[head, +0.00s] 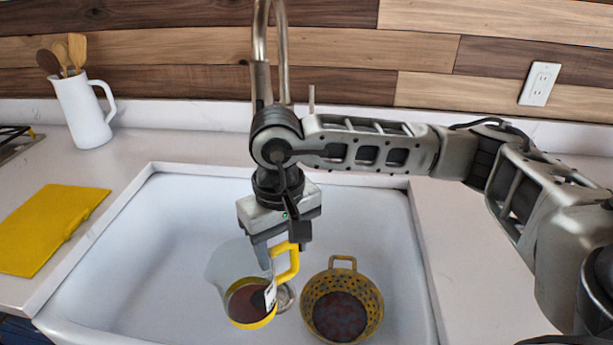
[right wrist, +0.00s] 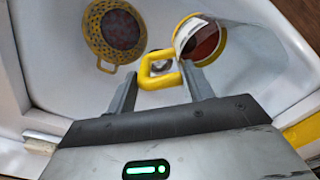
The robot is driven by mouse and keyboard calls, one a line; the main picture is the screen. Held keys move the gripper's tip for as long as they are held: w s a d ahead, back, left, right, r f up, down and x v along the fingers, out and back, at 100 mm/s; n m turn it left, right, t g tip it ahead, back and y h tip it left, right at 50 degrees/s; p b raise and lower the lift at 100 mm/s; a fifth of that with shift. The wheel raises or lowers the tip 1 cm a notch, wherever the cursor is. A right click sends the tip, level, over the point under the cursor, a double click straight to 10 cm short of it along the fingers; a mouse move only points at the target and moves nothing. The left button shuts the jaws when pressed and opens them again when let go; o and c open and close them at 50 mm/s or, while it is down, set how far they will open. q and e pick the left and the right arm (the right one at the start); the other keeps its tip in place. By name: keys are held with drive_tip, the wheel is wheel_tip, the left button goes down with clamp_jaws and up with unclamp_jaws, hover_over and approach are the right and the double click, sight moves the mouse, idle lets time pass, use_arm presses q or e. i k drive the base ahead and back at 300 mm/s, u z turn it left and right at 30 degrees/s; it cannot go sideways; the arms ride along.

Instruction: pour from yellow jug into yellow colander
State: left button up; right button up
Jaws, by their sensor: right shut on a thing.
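The yellow jug (head: 249,320) has clear walls, a yellow base and a yellow handle, with dark red contents low inside. My right gripper (head: 280,247) is shut on its handle and holds it over the sink, left of the colander. The handle (right wrist: 160,69) sits between the fingertips of my right gripper (right wrist: 160,80) in the right wrist view. The yellow colander (head: 374,293) sits in the sink with dark reddish contents in it; it also shows in the right wrist view (right wrist: 96,42). The jug and colander are apart. My left gripper is not in view.
The white sink (head: 180,215) surrounds both things, with a drain (head: 285,297) between them. A tall faucet (head: 262,75) stands behind my right arm.

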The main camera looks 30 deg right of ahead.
sight(338, 305)
drive_tip(key=k, duration=0.5)
drive_tip(key=u, duration=1)
drive_tip(key=i, duration=0.7)
drive_tip(key=z, duration=1.35)
